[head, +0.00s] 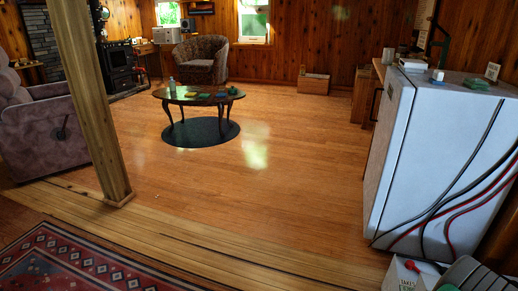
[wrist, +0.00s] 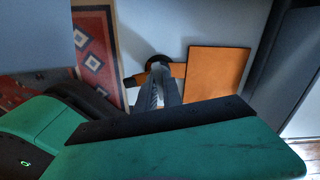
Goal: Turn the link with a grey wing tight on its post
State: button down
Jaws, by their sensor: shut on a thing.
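In the wrist view my gripper (wrist: 157,88) shows as two narrow grey fingers close together near the middle. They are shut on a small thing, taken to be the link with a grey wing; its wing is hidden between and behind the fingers. A dark round part (wrist: 158,61) shows just beyond the fingertips, and I cannot tell whether it belongs to the link or the post. An orange strip runs from there to a flat orange panel (wrist: 218,75) on the right. The post cannot be made out. In the head view I cannot make out the gripper or link.
A green body with a black edge (wrist: 180,145) fills the lower wrist view. A patterned rug (head: 80,262) lies at lower left. A white cabinet (head: 425,155) with black and red cables stands at right, above a white box (head: 402,277).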

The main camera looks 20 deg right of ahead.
jog(key=m, duration=0.3)
jog(key=shift+m, duration=1.2)
jog(key=m, duration=0.3)
jog(key=shift+m, duration=0.3)
jog(key=c, duration=1.4)
grip_release()
jog(key=shift+r+p, duration=3.3)
jog(key=shift+r, duration=1.2)
